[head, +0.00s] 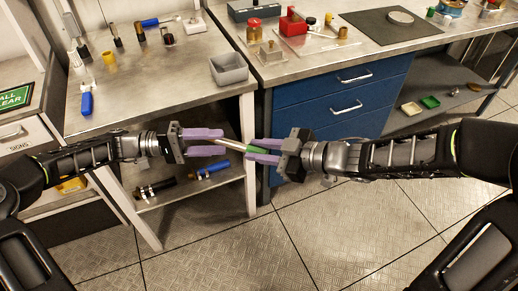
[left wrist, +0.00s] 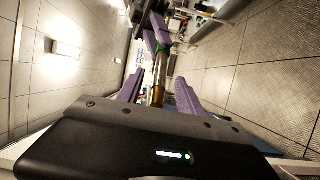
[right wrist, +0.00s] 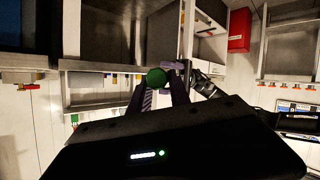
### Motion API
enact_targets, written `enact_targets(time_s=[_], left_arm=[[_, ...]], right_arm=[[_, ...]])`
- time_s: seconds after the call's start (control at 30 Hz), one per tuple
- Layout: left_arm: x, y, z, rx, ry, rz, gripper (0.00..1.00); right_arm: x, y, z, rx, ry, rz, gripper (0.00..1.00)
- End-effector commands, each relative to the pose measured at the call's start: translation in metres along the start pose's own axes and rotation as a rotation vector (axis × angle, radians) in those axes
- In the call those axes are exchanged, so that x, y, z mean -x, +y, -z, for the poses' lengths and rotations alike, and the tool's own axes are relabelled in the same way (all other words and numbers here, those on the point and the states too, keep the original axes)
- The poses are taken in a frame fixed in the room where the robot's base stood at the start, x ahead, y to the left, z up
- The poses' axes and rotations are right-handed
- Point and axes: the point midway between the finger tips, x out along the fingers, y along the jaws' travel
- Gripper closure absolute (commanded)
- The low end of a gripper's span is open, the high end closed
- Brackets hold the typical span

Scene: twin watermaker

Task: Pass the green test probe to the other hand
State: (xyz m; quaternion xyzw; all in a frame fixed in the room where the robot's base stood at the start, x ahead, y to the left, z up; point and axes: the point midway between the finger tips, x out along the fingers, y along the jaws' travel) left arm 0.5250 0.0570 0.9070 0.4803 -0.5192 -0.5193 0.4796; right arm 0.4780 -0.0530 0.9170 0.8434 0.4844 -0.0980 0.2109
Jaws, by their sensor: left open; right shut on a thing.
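The green test probe (head: 232,145) is held in the air in front of the benches. It has a green handle and a pale metal shaft pointing left. My right gripper (head: 256,149) is shut on its green handle; the round green end (right wrist: 156,77) shows between the fingers in the right wrist view. My left gripper (head: 212,141) is open, facing the right one. The shaft's free end reaches between or close to its fingers. In the left wrist view the shaft (left wrist: 158,92) lies between the open purple fingers (left wrist: 157,95), apart from both.
The left bench (head: 150,98) carries a grey bin (head: 229,68), a blue-handled tool (head: 86,104) and several small items. Its lower shelf holds dark cylinders (head: 156,188). A blue drawer cabinet (head: 340,98) stands behind my right arm. The floor in front is clear.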

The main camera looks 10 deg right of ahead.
Motion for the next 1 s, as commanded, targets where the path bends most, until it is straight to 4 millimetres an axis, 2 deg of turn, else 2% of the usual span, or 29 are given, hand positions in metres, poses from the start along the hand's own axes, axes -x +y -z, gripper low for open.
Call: enact_targets(time_s=[0.2, 0.4, 0.6, 1.0], left_arm=[[0.048, 0.0, 0.001, -0.001, 0.005, 0.002, 0.56], [0.08, 0.0, 0.0, 0.0, 0.002, -0.005, 0.56], [0.09, 0.0, 0.0, 0.0, 0.001, -0.001, 0.56], [0.085, -0.004, 0.0, 0.01, -0.001, 0.011, 0.56]], right_arm=[[0.0, 0.0, 0.0, 0.0, 0.001, 0.0, 1.0], [0.0, 0.0, 0.0, 0.0, 0.0, 0.0, 1.0], [0.0, 0.0, 0.0, 0.0, 0.0, 0.0, 1.0], [0.0, 0.0, 0.0, 0.0, 0.001, 0.0, 1.0]])
